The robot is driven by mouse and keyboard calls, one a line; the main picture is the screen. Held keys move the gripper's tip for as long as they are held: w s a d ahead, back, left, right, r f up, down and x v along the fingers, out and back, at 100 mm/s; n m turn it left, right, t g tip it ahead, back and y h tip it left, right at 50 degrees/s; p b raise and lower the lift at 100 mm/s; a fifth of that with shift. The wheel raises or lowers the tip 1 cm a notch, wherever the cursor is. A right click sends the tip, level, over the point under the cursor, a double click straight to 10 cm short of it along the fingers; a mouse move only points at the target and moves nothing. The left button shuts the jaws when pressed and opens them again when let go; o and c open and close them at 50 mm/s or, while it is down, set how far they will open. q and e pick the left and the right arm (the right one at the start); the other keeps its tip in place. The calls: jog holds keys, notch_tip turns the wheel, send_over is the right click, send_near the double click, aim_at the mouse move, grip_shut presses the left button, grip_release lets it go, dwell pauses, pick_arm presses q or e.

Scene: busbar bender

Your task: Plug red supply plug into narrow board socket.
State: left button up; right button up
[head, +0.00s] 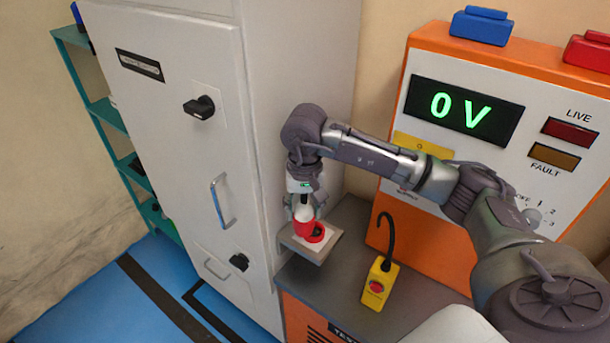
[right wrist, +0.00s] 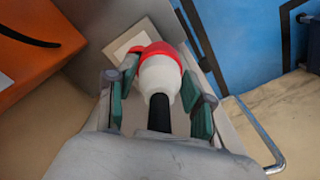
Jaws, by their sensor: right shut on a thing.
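The red supply plug (head: 305,218) has a white body and a red front part. My right gripper (head: 303,200) is shut on it and holds it front down. In the right wrist view, the plug's white body (right wrist: 160,75) sits between the green-padded fingers of the gripper (right wrist: 157,100), with a black cable running back from it. The red socket (head: 317,234) is on the narrow board (head: 327,243) beside the cabinet. The plug is right at the socket and overlaps it in view; I cannot tell how deep it sits. My left gripper is not in view.
A grey cabinet (head: 190,110) with handles stands close on the left. A yellow box (head: 378,283) with a red button and black cable sits on the grey bench. Behind is an orange panel (head: 420,100) whose display (head: 465,108) reads 0 V.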

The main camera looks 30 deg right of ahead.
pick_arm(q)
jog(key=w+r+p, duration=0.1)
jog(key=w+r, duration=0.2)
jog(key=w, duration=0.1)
pick_arm(e)
jog(key=w+d+m, duration=0.2)
jog(key=w+d, duration=0.1)
jog(key=d, duration=0.2)
pick_arm(q)
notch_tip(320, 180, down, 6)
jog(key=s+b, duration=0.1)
jog(key=b, duration=0.4)
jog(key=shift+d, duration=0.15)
pick_arm(e)
jog(key=shift+f, duration=2.5)
pick_arm(q)
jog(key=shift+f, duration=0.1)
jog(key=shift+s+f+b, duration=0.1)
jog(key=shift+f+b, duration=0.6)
jog(key=shift+b, duration=0.25)
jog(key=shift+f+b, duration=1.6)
pick_arm(e)
jog(key=shift+a+f, duration=0.1)
jog(key=shift+f, duration=1.6)
jog(key=o, duration=1.4)
jog(key=shift+c, duration=0.2)
